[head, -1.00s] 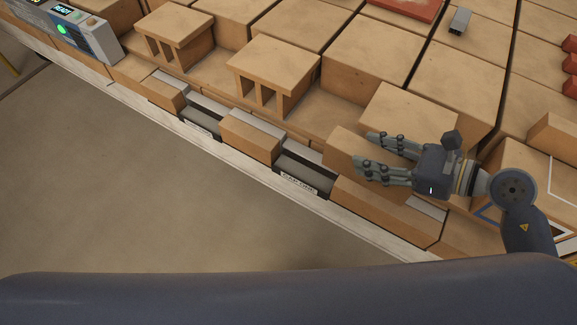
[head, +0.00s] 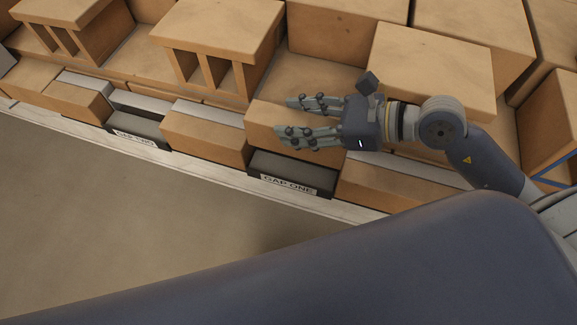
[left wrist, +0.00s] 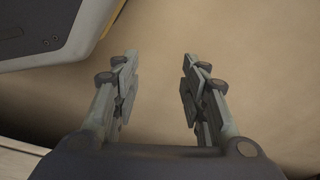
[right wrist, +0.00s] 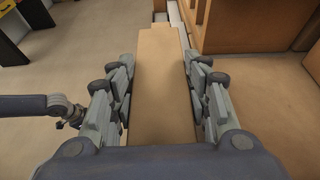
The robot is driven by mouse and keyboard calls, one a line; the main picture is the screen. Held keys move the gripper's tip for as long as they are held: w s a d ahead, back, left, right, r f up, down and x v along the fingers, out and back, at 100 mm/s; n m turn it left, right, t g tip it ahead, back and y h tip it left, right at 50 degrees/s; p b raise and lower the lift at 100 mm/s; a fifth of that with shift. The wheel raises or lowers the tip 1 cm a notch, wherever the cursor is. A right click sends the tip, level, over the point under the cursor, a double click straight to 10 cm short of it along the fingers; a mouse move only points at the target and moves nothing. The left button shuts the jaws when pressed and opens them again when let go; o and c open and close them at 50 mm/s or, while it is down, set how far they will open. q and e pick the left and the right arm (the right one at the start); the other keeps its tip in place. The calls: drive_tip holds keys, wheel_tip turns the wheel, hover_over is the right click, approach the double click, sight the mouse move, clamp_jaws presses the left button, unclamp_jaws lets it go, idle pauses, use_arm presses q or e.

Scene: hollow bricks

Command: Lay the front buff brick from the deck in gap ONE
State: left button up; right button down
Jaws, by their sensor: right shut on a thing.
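My right gripper (head: 300,120) is shut on a buff brick (head: 262,117). In the head view the brick shows just above and behind gap ONE (head: 292,163), a dark recess with a white label on its front. The brick's left end about lines up with the gap's left side; its height over the gap is hard to tell. In the right wrist view the fingers (right wrist: 158,75) press both sides of the long held brick (right wrist: 163,100). My left gripper (left wrist: 158,65) is open and empty above a plain buff surface; the head view does not show it.
Laid buff bricks flank the gap, one at left (head: 205,138) and one at right (head: 375,185). Gap TWO (head: 138,122) is further left. Hollow bricks (head: 218,40) and large buff blocks (head: 420,65) stand behind. The floor in front (head: 130,220) is clear.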

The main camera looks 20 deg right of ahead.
drive_tip(key=shift+w+a+f+b, duration=0.2)
drive_tip(key=shift+w+f+b, duration=0.25)
drive_tip(key=shift+f, duration=0.5)
wheel_tip(320, 180, down, 4)
drive_tip(key=shift+f+b, duration=0.25)
drive_tip(key=shift+b, duration=0.4)
drive_tip(key=shift+f+b, duration=0.65)
drive_tip(key=shift+f, duration=1.5)
use_arm(q)
drive_tip(key=w+r, duration=0.5)
drive_tip(key=r, duration=0.3)
drive_tip(key=shift+w+d+r+t, duration=0.15)
drive_tip(key=shift+w+d+t, duration=0.1)
drive_tip(key=shift+w+t, duration=0.05)
use_arm(e)
drive_tip(key=shift+f, duration=0.25)
use_arm(q)
drive_tip(key=shift+r, duration=0.1)
use_arm(e)
drive_tip(key=shift+f, duration=0.1)
drive_tip(key=c, duration=0.8)
unclamp_jaws()
drive_tip(key=shift+f, duration=0.1)
drive_tip(key=shift+c, duration=0.2)
use_arm(q)
drive_tip(key=shift+w+r, duration=0.15)
drive_tip(key=shift+r, duration=0.1)
use_arm(e)
drive_tip(key=shift+s, duration=0.1)
